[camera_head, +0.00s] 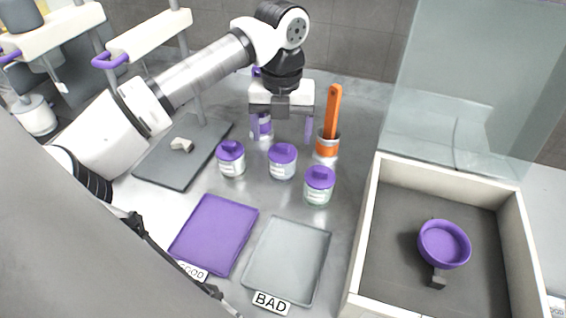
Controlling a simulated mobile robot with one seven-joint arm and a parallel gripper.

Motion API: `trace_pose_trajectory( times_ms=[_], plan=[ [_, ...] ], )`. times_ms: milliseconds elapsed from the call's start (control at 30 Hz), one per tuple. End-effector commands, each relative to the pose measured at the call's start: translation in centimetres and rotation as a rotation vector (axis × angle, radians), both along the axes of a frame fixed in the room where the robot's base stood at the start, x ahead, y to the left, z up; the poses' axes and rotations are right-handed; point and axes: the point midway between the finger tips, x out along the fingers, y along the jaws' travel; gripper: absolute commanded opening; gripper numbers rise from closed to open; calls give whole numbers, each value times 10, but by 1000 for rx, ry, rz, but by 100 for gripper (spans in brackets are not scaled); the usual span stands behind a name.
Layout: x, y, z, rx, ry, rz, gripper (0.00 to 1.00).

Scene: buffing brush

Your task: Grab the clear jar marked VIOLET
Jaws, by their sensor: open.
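Several clear jars with purple lids stand on the grey metal table: a left jar (231,166), a middle jar (282,168), a front right jar (318,193) and a rear jar (265,127). Their labels are too small to read, so I cannot tell which is marked VIOLET. My gripper (282,130) points down, open, with its purple fingers wide apart and nothing seen held between them. It appears behind the middle jar. Its left finger overlaps the rear jar in the picture and partly hides it; I cannot tell whether they touch.
An orange-handled tool (333,112) stands in a holder right of my gripper. A purple GOOD tray (213,235) and grey BAD tray (288,262) lie in front. A dark mat (178,165) lies left. A walled box (391,220) holding a purple round item (444,243) is right.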

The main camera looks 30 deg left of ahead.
Motion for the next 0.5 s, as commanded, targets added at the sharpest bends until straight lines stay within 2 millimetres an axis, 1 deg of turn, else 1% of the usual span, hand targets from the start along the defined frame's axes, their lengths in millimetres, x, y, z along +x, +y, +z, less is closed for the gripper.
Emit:
trace_pose_trajectory(
  times_ms=[100,267,433,500],
  plan=[
    [0,0,-11,-1,-1,-1,81],
    [-2,-1,-21,-2,0,-1,81],
    [-8,-7,-43,-5,1,-2,81],
    [-7,-6,-55,-4,0,0,81]
  ],
)
